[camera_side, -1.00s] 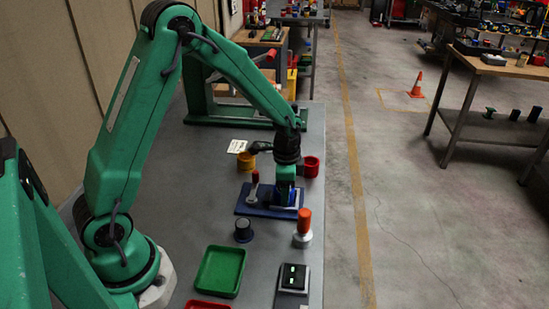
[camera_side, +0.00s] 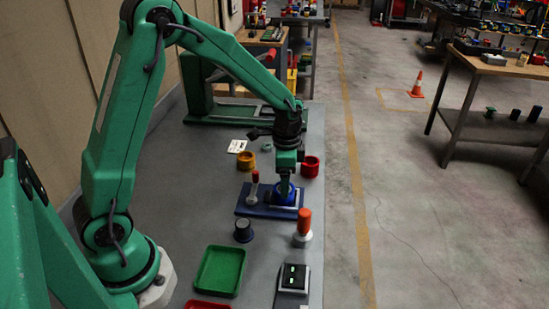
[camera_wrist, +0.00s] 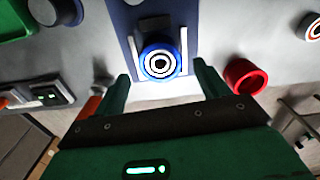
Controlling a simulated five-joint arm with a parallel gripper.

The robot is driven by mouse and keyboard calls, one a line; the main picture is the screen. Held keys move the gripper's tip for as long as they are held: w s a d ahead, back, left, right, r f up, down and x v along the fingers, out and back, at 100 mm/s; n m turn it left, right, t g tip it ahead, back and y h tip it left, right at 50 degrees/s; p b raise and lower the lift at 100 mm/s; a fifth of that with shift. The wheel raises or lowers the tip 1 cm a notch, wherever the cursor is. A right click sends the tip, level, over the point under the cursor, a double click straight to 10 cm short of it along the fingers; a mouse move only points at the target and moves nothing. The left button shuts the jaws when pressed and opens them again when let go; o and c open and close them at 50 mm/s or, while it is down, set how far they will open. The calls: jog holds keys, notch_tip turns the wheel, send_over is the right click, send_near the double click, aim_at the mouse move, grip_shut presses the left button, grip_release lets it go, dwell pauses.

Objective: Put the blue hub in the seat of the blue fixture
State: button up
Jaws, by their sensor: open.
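The blue fixture (camera_side: 250,207) is a flat dark-blue plate with a lever with a red knob on it; it also shows in the wrist view (camera_wrist: 131,20). The blue hub (camera_side: 287,198) stands upright at the plate's right end. In the wrist view the hub (camera_wrist: 176,54) shows a blue rim round black and white rings, between two pale rails. It appears to sit in the seat, whose floor is hidden beneath it. My gripper (camera_side: 285,181) is above the hub, open and empty. In the wrist view my fingers (camera_wrist: 161,73) are spread, apart from the hub.
A dark knob (camera_side: 243,231), an orange-topped post (camera_side: 304,226), a green tray (camera_side: 220,270) and a lit box (camera_side: 293,279) stand in front. The bench's right edge is close.

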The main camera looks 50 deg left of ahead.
notch_tip(320, 180, up, 8)
dwell(0.4)
dwell(0.5)
jog(key=s+r+n+t, duration=0.2)
jog(key=s+r+n, duration=0.2)
jog(key=s, duration=0.5)
jog(key=s+d+r+n+t, duration=0.1)
jog(key=s+r+n+t, duration=0.2)
jog(key=s+r, duration=0.3)
jog(key=s+n, duration=0.1)
jog(key=s, duration=0.3)
jog(key=shift+s+t, duration=0.3)
jog(key=shift+c, duration=0.4)
